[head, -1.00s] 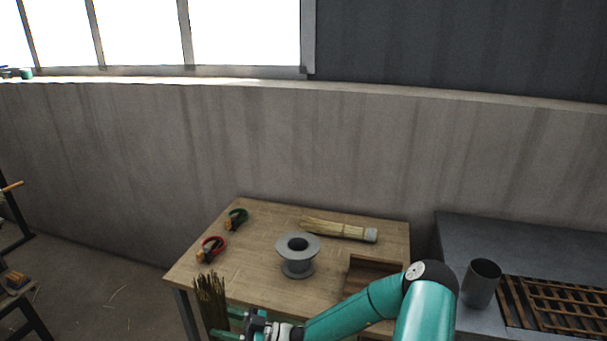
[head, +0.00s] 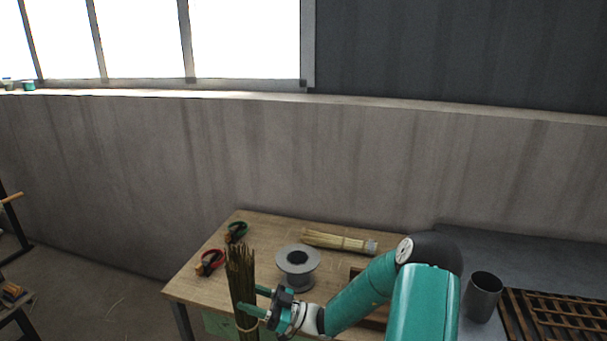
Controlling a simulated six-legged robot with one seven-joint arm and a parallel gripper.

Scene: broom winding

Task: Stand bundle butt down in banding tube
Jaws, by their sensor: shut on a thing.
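My gripper (head: 258,303) is shut on a bundle of dark brown twigs (head: 241,273) in the lower middle of the head view. The bundle stands nearly upright in front of the table's near left edge, with a pale band around it low down. Its lower end is cut off by the picture's bottom edge. A grey open-topped tube (head: 484,296) stands upright on the dark bench at the right, well apart from the bundle; I take it for the banding tube.
On the wooden table (head: 205,284) are a grey spool (head: 297,266), a pale straw bundle (head: 338,241), red-handled pliers (head: 211,262) and green-handled pliers (head: 236,232). A rusty grate (head: 560,320) lies right of the tube on the dark bench (head: 480,245). A wall closes the back.

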